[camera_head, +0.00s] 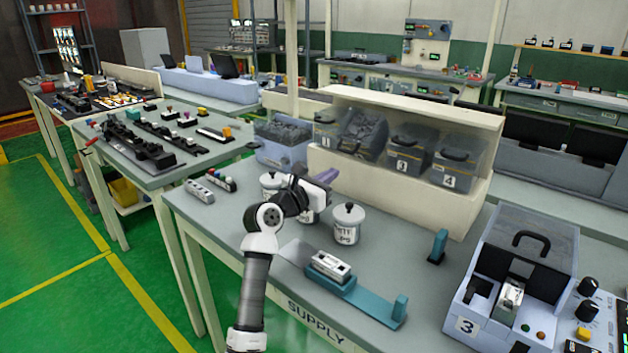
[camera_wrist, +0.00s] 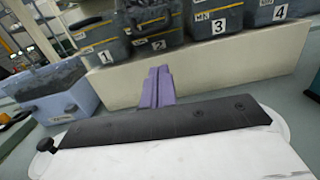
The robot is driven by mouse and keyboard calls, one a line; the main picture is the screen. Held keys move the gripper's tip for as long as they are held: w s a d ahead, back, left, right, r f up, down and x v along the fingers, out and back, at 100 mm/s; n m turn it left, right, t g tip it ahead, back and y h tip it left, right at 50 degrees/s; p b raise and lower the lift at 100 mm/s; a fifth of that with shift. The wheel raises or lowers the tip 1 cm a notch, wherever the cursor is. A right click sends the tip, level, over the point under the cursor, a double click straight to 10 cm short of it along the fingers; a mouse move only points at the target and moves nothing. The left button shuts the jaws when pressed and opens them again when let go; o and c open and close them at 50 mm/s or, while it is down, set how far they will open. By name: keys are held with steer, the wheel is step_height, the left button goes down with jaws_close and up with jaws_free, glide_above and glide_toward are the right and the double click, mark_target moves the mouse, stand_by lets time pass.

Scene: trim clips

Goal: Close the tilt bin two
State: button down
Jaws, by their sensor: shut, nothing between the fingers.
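Tilt bin two (camera_head: 362,133) is a grey see-through bin in the cream rack, between bins 1 and 3. In the head view it is tipped forward and its dark contents show through the open top. It also shows in the wrist view (camera_wrist: 150,22), above my fingers, with its "2" label facing me. My gripper (camera_head: 327,176) has purple fingers. They are shut with nothing between them, in front of and below the bins, apart from bin two. In the wrist view the gripper (camera_wrist: 159,70) points at the cream front panel of the rack.
Bin 1 (camera_head: 327,128), bin 3 (camera_head: 406,150) and bin 4 (camera_head: 455,164) flank bin two and look upright. A blue-grey crate (camera_head: 281,150) stands left of the rack. White lidded pots (camera_head: 347,224) stand near my arm. A teal fixture (camera_head: 365,298) lies at the table's front.

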steer(key=shift+w+d+r+p, duration=0.35)
steer(key=shift+w+d+r, duration=0.15)
steer(key=shift+r, duration=0.3)
steer(key=shift+w+d+r+p, duration=0.4)
steer(key=shift+w+r, duration=0.2)
steer(key=shift+r, duration=0.15)
steer(key=shift+a+r, duration=0.1)
